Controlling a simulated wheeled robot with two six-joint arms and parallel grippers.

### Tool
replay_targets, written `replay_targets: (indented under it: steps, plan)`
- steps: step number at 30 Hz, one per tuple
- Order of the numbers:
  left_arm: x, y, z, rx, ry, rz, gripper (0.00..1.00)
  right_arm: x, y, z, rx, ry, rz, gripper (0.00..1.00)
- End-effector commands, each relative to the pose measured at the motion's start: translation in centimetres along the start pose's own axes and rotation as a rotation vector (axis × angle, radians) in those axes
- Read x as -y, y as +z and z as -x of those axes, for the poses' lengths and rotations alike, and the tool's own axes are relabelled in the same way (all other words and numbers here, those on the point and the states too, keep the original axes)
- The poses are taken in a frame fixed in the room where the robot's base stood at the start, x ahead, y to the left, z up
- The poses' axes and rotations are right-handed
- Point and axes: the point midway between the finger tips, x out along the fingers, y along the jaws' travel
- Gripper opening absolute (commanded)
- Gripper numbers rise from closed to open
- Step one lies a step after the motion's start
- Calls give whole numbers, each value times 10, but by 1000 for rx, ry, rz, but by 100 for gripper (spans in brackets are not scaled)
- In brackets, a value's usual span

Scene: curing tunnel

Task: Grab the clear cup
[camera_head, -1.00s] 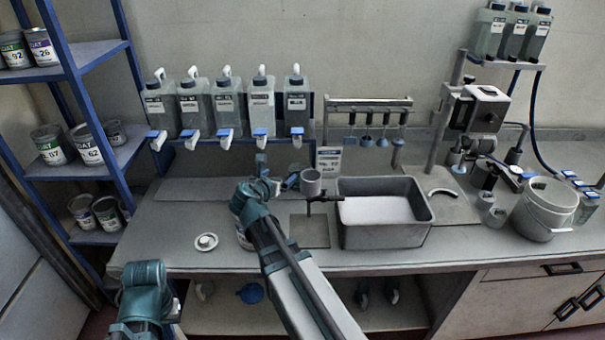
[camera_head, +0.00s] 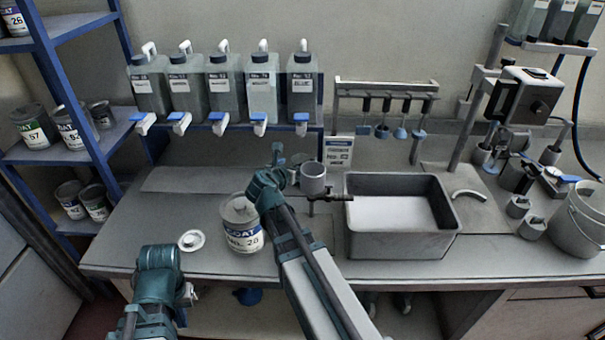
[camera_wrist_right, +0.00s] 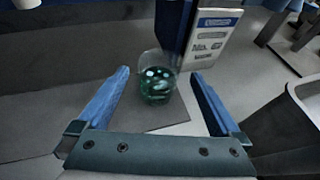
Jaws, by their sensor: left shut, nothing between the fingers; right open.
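The clear cup (camera_wrist_right: 157,84) holds dark teal liquid with pale spots on top. In the right wrist view it stands upright on a grey square plate, ahead of and between my right gripper's fingertips (camera_wrist_right: 161,76). The two blue fingers are spread wide, with gaps visible on both sides of the cup. In the head view my right gripper (camera_head: 277,158) reaches over the back of the bench, left of a grey cup on a stand; I cannot clearly make out the clear cup there. My left gripper (camera_head: 186,295) is low at the bench's front edge, shut and empty.
A labelled paint can (camera_head: 240,240) stands left of my right arm, with a white lid (camera_head: 192,241) beside it. The grey cup (camera_head: 313,178) and a metal basin (camera_head: 402,243) are to the right. A label sign (camera_wrist_right: 213,40) stands just behind the clear cup.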

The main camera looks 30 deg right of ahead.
Motion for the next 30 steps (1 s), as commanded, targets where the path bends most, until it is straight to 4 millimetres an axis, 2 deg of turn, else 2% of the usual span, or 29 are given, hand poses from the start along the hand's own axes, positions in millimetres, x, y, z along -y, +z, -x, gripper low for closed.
replay_targets:
  steps: [6, 11, 14, 19, 23, 30]
  plan:
    - [-1, -1, -10, 0, 0, 0, 0, -1, -2, -22, -1, -1, -1, 100]
    - [-1, -1, -10, 0, 0, 0, 0, 0, -2, -23, -1, 0, -1, 100]
    - [-2, -1, -16, 0, 0, 0, 0, 0, -5, -31, 0, -1, -1, 100]
    - [-3, -2, -32, 0, 0, 0, 0, 0, -12, -55, 0, -2, 0, 100]
    - [-4, -2, -36, 0, 0, 0, 0, -1, -10, -72, 0, -1, -1, 100]
    - [-3, -2, -36, 0, 0, 0, 0, 0, -8, -73, 0, 1, 0, 100]
